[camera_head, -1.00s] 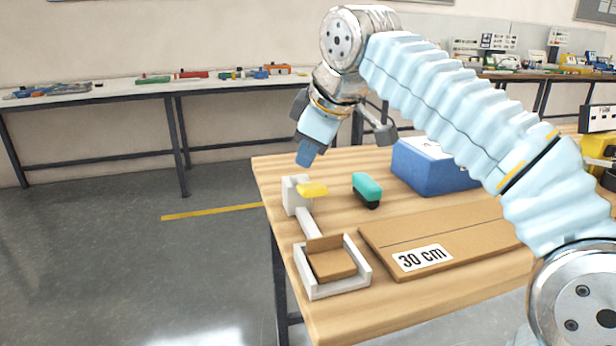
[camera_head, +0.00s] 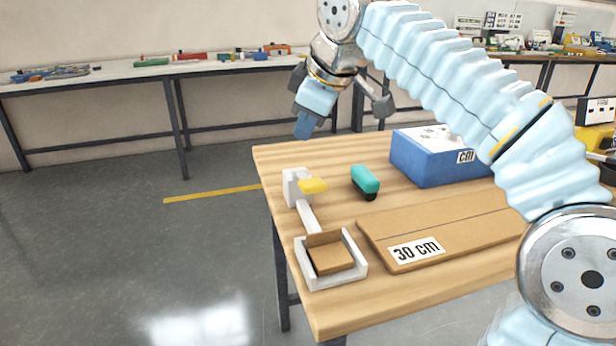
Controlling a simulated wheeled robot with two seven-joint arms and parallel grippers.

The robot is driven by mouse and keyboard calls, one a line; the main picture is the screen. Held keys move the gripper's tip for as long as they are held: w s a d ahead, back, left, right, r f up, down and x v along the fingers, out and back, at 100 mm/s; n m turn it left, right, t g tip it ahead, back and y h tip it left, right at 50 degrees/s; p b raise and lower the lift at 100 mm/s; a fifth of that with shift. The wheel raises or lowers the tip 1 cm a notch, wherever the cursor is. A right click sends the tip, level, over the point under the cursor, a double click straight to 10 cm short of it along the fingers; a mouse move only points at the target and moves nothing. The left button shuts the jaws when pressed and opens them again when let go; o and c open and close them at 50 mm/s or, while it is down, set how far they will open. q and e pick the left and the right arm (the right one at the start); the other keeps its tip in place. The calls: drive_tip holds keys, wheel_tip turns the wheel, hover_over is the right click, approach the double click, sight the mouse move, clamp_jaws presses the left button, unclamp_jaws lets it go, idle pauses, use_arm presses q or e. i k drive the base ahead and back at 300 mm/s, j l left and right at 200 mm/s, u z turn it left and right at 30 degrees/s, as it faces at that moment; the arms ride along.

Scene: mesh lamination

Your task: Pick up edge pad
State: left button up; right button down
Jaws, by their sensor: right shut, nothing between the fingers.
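No label marks the edge pad. A small yellow pad (camera_head: 313,186) sits at the white block end of a white fixture (camera_head: 307,215) at the table's left side. A brown cardboard-like piece with a raised back flap (camera_head: 331,258) lies in the fixture's white tray end. A teal block with a dark lower part (camera_head: 365,180) stands right of the yellow pad. My right gripper (camera_head: 304,126) hangs in the air above and beyond the yellow pad, apart from everything. It is shut and empty. My left gripper is out of view.
The wooden table (camera_head: 375,302) also holds a brown board labelled 30 cm (camera_head: 440,228) and a blue box (camera_head: 425,162) at the back. My right arm crosses over the table's right part. A long bench (camera_head: 120,72) runs along the wall.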

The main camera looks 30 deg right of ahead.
sight(327, 255)
drive_tip(key=k+j, duration=0.8)
drive_tip(key=k, duration=0.05)
